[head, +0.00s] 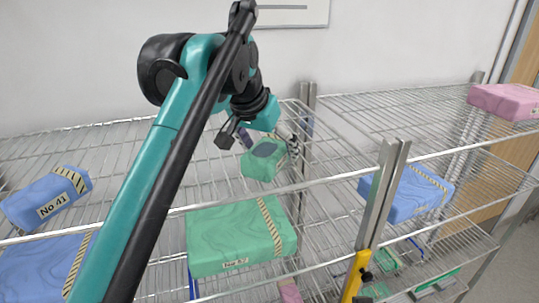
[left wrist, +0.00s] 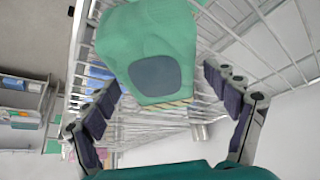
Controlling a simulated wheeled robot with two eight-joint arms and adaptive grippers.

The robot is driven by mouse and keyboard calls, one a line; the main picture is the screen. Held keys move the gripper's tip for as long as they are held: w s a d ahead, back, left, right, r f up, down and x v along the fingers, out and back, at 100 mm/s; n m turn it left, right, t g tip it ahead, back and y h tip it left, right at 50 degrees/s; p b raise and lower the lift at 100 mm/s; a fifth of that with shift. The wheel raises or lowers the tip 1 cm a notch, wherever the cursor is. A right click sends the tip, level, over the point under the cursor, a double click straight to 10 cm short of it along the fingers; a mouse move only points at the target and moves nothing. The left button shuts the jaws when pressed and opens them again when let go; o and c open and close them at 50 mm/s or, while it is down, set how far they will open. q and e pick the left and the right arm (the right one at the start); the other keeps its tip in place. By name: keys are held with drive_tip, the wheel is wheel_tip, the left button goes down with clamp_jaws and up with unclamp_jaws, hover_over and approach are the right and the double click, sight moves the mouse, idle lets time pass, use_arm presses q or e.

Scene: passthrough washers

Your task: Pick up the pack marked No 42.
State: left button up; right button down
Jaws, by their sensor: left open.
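No label I can read in either view says No 42. My left gripper (head: 238,138) is open, just above and beside a small green pack (head: 262,160) on the upper wire shelf. This pack has a grey patch on its face and a striped band along one edge; no number shows on it. In the left wrist view the green pack (left wrist: 150,40) lies ahead, between and beyond the spread fingers (left wrist: 162,100), and I cannot tell whether they touch it. My right gripper is not in view.
A blue pack marked No 41 (head: 48,198) lies at the left. A larger green pack (head: 240,237) with a small, unclear label sits lower in front. A blue pack (head: 407,193) and a pink pack (head: 503,101) are at the right. A metal post (head: 382,190) stands between shelf bays.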

use_arm(q)
drive_tip(key=shift+f, duration=0.2)
idle(0.6)
drive_tip(key=c, duration=1.5)
